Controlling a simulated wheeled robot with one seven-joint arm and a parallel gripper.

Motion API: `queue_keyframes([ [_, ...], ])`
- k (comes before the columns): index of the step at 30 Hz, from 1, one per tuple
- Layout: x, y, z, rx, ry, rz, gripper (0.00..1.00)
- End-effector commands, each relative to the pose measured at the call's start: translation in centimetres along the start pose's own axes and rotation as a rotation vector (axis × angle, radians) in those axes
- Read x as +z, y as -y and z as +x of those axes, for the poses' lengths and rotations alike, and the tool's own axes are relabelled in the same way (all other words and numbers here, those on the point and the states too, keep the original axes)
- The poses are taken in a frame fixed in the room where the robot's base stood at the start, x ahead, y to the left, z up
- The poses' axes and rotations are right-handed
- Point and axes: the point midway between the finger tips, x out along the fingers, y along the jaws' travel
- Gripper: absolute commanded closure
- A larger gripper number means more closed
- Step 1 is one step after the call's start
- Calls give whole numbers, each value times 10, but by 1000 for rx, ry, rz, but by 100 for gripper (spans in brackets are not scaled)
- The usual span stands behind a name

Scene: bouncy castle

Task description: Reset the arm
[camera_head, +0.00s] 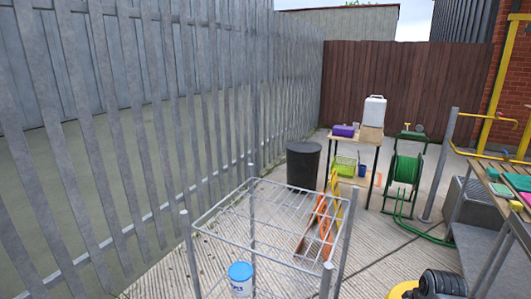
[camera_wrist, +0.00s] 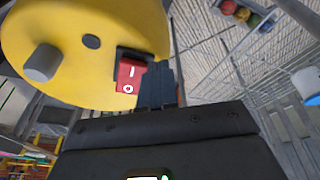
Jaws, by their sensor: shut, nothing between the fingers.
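My gripper (camera_wrist: 161,84) shows in the wrist view, its dark fingers shut together with nothing between them. A red rocker switch (camera_wrist: 130,74) marked I and O sits in a black frame just left of the fingertips. I cannot tell whether they touch. The switch is on a round yellow housing (camera_wrist: 60,45), which also has a grey knob (camera_wrist: 42,62) and a dark round spot. In the head view a yellow rounded thing (camera_head: 402,290) shows at the bottom edge, partly hidden by a black ribbed part. My gripper cannot be made out there.
A metal wire rack (camera_head: 205,228) with a blue-lidded tub (camera_head: 240,279) stands front centre. A table (camera_head: 344,138), black bin (camera_head: 303,165) and green hose reel (camera_head: 404,172) stand behind. A bench (camera_head: 487,177) is at right; a metal fence (camera_head: 150,120) runs along the left.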

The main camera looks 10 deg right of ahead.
Motion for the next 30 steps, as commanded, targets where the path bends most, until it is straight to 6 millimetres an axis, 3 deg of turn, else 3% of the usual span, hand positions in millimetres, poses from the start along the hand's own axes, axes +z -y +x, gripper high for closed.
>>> queue_keyframes([
  [1, 18, 14, 9, 2, -23, -3, 100],
  [6, 70, 52, 25, 17, -130, -4, 100],
  [14, 153, 101, 14, 31, -302, -3, 100],
  [23, 243, 140, -44, 31, -500, -5, 100],
  [30, 300, 156, -123, 16, -660, -10, 100],
])
